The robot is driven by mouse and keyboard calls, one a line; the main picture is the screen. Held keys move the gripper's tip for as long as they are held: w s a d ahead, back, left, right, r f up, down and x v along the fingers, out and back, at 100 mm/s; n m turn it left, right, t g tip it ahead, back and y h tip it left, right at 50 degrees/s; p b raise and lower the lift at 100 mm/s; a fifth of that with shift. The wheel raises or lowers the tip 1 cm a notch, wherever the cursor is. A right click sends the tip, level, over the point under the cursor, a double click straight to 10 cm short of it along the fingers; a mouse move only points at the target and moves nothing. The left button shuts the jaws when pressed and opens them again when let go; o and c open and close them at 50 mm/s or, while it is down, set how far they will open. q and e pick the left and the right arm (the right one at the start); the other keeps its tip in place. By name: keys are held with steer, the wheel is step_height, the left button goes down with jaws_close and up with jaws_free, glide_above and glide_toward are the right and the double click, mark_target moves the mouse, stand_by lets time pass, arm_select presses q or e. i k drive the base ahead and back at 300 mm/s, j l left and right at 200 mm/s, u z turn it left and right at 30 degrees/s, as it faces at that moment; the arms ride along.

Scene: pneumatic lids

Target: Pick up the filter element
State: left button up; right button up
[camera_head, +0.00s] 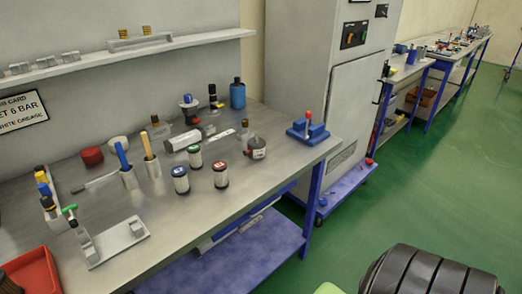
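I cannot tell for certain which thing is the filter element. Neither of my grippers is in view.
Several small jars, including a blue-lidded one (180,179) and a red-lidded one (220,175), stand mid-bench. A metal bracket (118,240) sits at the front left. A blue fixture (308,131) is at the right end. The front right of the bench is clear.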

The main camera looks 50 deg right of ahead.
mark_target(221, 182)
steer(key=k+l, duration=0.15)
steer(key=l, duration=0.2)
steer(key=k+l, duration=0.1)
steer(key=l, duration=0.3)
steer(key=k+l, duration=0.15)
steer(key=l, duration=0.2)
steer(key=k+l, duration=0.15)
steer(key=l, duration=0.25)
steer(key=k+l, duration=0.15)
steer(key=l, duration=0.2)
steer(key=k+l, duration=0.1)
steer(key=l, duration=0.25)
steer(key=k+l, duration=0.15)
steer(key=l, duration=0.25)
steer(key=k+l, duration=0.15)
steer(key=l, duration=0.2)
steer(key=i+j, duration=0.45)
steer(key=j, duration=0.15)
steer(key=i+j, duration=0.4)
steer(key=j, duration=0.15)
steer(key=i+z, duration=0.05)
